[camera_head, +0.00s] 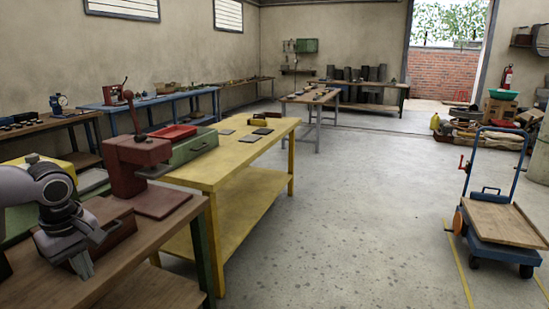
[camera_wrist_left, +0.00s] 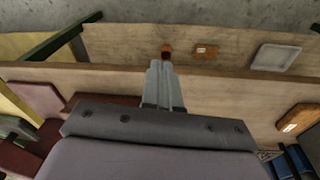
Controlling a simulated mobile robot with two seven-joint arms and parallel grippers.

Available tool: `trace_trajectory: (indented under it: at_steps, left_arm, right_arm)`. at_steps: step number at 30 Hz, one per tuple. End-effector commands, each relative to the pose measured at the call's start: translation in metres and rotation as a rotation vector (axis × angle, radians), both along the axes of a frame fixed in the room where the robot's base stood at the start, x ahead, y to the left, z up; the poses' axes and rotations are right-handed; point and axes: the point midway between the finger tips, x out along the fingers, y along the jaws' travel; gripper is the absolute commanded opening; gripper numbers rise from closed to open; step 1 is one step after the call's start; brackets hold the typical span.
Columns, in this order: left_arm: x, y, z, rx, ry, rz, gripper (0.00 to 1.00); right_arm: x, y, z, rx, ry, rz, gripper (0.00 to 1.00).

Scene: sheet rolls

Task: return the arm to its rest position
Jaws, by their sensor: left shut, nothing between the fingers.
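My left arm comes in from the left edge of the head view. Its gripper (camera_head: 82,266) hangs low over the near brown wooden bench (camera_head: 140,240), fingers pointing down, beside a reddish-brown box (camera_head: 118,226). In the left wrist view its two grey fingers (camera_wrist_left: 160,66) lie together with nothing between them. Whether the fingertips touch the bench cannot be told. My right gripper is in neither view.
A dark red press (camera_head: 138,165) stands on the bench close to my left gripper. A yellow table (camera_head: 225,165) is beyond it. A blue trolley (camera_head: 500,220) stands at right. The floor between (camera_head: 350,220) is clear. The wrist view shows a pale tray (camera_wrist_left: 277,57).

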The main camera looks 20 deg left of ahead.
Motion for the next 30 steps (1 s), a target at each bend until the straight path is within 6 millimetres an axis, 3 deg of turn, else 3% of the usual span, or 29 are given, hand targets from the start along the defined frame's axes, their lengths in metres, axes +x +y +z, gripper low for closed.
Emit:
trace_trajectory:
  at_steps: [7,14,21,30]
  left_arm:
    - [-0.025,0.018,-0.093,-0.018,-0.083,-0.242,0.00]
    - [-0.054,0.004,-0.175,-0.003,-0.181,-0.492,0.00]
    - [-0.083,-0.044,-0.245,0.043,-0.305,-0.753,0.00]
    - [-0.108,-0.138,-0.294,0.165,-0.492,-1.052,0.00]
  right_arm:
    - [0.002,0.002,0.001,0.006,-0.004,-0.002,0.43]
    - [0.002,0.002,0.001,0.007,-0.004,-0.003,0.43]
    - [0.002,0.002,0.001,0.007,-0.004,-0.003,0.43]
    - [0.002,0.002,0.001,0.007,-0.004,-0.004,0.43]
